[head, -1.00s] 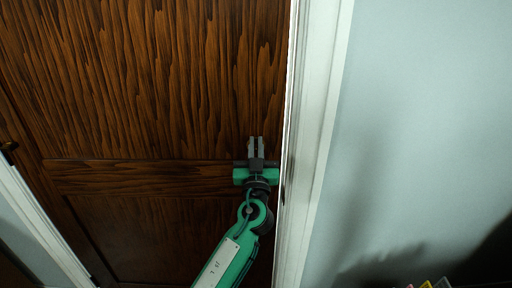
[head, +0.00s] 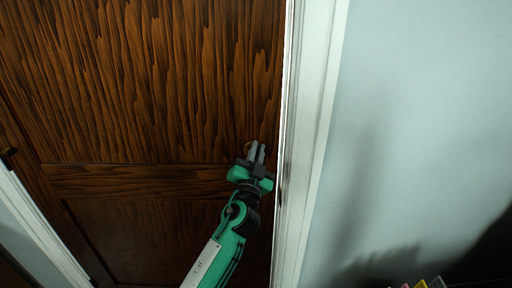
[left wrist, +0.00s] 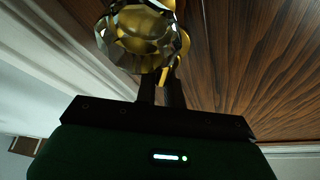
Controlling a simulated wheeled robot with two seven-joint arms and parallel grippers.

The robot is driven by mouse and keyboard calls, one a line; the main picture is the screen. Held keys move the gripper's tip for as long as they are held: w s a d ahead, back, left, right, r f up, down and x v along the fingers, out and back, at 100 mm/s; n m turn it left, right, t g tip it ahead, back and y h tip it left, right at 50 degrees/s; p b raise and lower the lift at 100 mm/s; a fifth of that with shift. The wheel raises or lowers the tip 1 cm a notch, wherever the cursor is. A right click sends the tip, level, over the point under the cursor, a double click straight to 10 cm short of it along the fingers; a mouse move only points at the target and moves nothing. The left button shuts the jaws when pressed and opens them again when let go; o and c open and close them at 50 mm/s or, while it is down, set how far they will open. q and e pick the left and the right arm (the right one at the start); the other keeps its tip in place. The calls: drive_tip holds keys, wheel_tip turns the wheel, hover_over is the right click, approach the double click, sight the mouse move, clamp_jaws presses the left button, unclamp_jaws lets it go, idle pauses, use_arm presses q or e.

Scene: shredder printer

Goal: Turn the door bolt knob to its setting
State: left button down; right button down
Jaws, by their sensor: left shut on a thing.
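My left gripper (head: 257,152) is at the right edge of the brown wooden door (head: 150,80), beside the white frame. In the left wrist view its two dark fingers (left wrist: 161,88) are shut on a small brass piece (left wrist: 172,74), which I take to be the door bolt knob. The fingers hide part of it. A large faceted glass-and-brass door knob (left wrist: 141,32) is just beyond, close to the fingertips. In the head view only a sliver of brass shows by the fingers. My right gripper is not in view.
The white door frame (head: 310,130) stands close on the right of the gripper, with a pale blue wall (head: 420,120) beyond. Several small coloured items (head: 430,283) show at the bottom right. A dark hinge or latch (head: 8,153) is at the far left.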

use_arm(q)
drive_tip(key=shift+w+a+f+m, duration=0.1)
drive_tip(key=shift+f+m, duration=0.3)
drive_tip(key=shift+f, duration=0.05)
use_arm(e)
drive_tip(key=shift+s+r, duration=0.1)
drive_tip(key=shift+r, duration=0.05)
use_arm(q)
drive_tip(key=shift+f, duration=0.1)
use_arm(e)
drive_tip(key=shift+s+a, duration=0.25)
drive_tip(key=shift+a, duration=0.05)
use_arm(q)
drive_tip(key=c, duration=1.5)
unclamp_jaws()
drive_tip(key=shift+w+a+p, duration=0.1)
drive_tip(key=shift+w+p, duration=0.05)
drive_tip(key=shift+p, duration=0.15)
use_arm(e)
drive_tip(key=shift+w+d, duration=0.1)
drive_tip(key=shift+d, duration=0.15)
use_arm(q)
drive_tip(key=shift+r, duration=0.25)
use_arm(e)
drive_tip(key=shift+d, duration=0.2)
